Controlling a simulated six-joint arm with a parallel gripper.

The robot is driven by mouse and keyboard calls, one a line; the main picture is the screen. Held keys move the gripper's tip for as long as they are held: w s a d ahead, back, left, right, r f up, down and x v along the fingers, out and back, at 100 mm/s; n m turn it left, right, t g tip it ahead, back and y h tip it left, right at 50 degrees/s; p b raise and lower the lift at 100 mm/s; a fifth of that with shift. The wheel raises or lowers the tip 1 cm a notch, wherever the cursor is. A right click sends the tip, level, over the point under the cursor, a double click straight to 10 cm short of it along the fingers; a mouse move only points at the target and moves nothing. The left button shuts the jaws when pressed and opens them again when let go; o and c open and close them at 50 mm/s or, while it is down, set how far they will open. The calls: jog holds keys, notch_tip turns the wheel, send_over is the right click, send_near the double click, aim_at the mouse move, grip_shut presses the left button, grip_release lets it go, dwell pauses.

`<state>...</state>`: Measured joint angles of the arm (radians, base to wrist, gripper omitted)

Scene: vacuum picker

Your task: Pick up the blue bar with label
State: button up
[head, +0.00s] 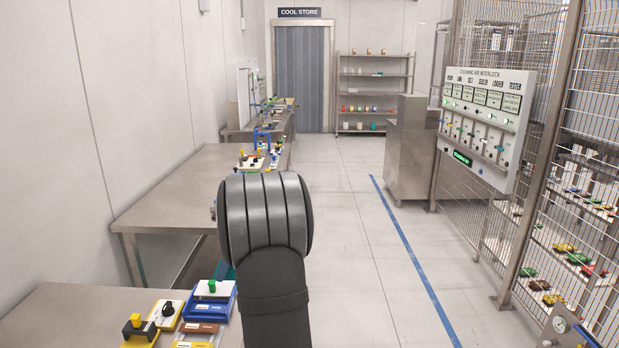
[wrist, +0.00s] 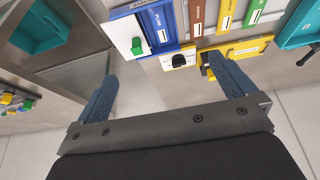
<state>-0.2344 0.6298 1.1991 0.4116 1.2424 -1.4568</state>
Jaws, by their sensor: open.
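The blue bar with a pale label (wrist: 160,29) shows near the top middle of the wrist view. It lies beside a white block with a green knob (wrist: 130,34), and both seem to sit in a blue-edged holder. My gripper (wrist: 166,90) is open, with its two blue ribbed fingers wide apart and nothing between them. The bar lies beyond the fingertips in the picture, between the lines of the two fingers. The right fingertip overlaps a yellow holder. In the head view, my dark arm hides the fingers, and the blue holder (head: 222,300) shows at lower left.
Brown (wrist: 197,17), yellow and green labelled bars stand close to the right of the blue bar. A yellow holder with a black knob (wrist: 179,61) is near the bench edge. A teal bin (wrist: 38,28) is at upper left. Open floor (head: 365,250) lies right of the benches.

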jog(key=c, duration=1.4)
jog(key=shift+c, duration=0.2)
jog(key=r+h, duration=0.1)
jog(key=h, duration=0.3)
send_over(212, 307)
jog(key=shift+h, duration=0.3)
notch_tip(212, 307, down, 17)
jog(key=shift+s+r, duration=0.1)
